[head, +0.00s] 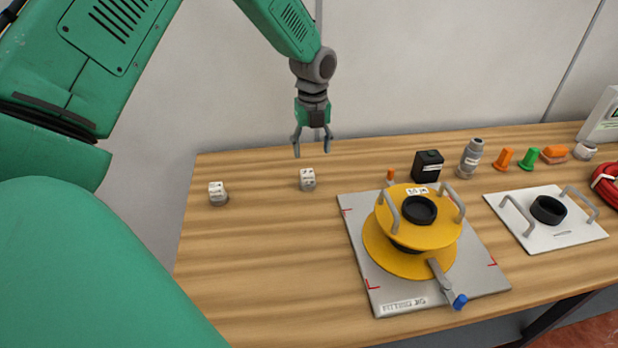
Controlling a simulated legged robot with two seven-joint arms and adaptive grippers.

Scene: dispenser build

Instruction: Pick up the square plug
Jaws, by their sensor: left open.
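Two small pale, block-like pieces with dark marks on top stand on the wooden table. One block (308,180) is near the back, and the other block (217,193) is farther left, on a darker rounded base. Either could be the square plug; their labels are too small to read. My left gripper (311,150) points down with its fingers apart and empty. It hangs over the back of the table, just above and behind the nearer block in the picture, not touching it. My right gripper is out of view.
A yellow round dispenser (377,247) stands on a grey plate (354,222) right of the blocks. Behind it are a black box (428,166) and a grey bottle (470,158). A white plate with handles (570,233) lies farther right. The table's left front is clear.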

